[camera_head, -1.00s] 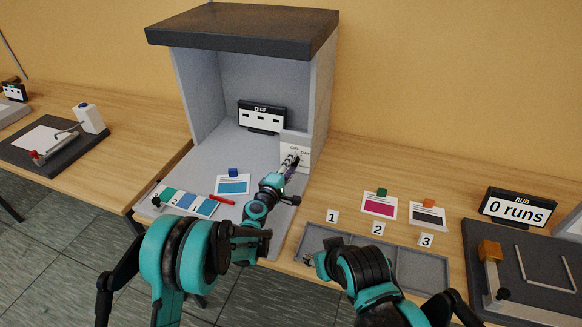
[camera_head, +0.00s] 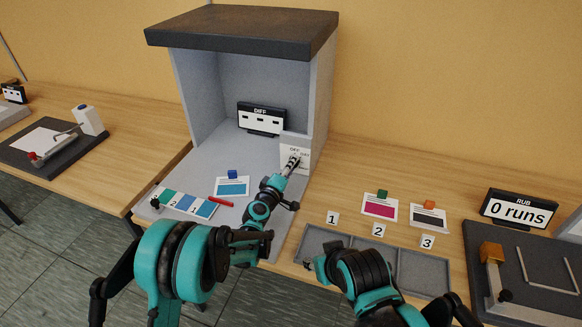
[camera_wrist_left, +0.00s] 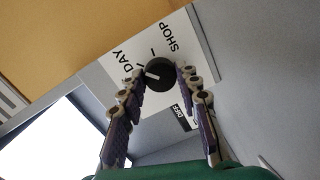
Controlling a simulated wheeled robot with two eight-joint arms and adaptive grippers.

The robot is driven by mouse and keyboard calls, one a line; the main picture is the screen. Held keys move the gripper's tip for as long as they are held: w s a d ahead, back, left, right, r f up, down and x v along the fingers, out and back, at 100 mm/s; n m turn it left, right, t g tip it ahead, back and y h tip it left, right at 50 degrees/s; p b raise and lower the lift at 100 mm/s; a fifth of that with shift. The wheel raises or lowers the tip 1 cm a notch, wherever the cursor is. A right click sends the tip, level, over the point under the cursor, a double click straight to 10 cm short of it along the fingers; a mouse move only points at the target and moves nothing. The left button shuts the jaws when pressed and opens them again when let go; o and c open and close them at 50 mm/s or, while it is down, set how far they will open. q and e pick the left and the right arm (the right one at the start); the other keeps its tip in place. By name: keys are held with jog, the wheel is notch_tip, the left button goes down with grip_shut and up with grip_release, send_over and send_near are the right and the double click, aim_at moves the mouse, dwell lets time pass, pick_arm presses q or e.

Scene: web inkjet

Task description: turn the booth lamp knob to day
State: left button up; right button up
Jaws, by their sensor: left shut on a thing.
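The booth lamp knob (camera_wrist_left: 160,74) is a round black dial with a white pointer mark, on a white label plate (camera_head: 297,146) at the booth's right side. In the left wrist view the plate reads DAY on the left and SHOP at the upper right. The pointer mark lies on the DAY side of the dial; I cannot tell whether it lines up exactly. My left gripper (camera_head: 292,163) reaches into the booth, its two fingers closed on either side of the knob. In the head view the gripper covers the knob. My right gripper (camera_head: 308,264) hangs by the grey tray, its fingers too small to read.
The grey booth (camera_head: 325,90) has a dark roof and a DIFF display (camera_head: 262,117) at its back. A colour strip (camera_head: 183,203), a red pen (camera_head: 221,201) and a blue-topped card (camera_head: 232,187) lie on its floor. A grey compartment tray (camera_head: 424,273) lies right of the booth.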

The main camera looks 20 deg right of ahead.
pick_arm(q)
jog(key=o, duration=1.2)
jog(key=shift+c, duration=0.2)
jog(key=v, duration=1.2)
jog(key=s+a+r+m+g+y, duration=0.3)
jog(key=s+a+r+m, duration=0.25)
jog(key=s+a, duration=0.4)
jog(key=s+a+f+m+g+y, duration=0.1)
jog(key=s+a+f+y, duration=0.1)
jog(key=s+a, duration=0.6)
jog(key=s+a+f+g+y, duration=0.2)
jog(key=s+a+y, duration=0.3)
jog(key=s+a, duration=0.4)
jog(key=a, duration=0.4)
jog(key=shift+s+a+m, duration=0.3)
jog(key=shift+m, duration=0.05)
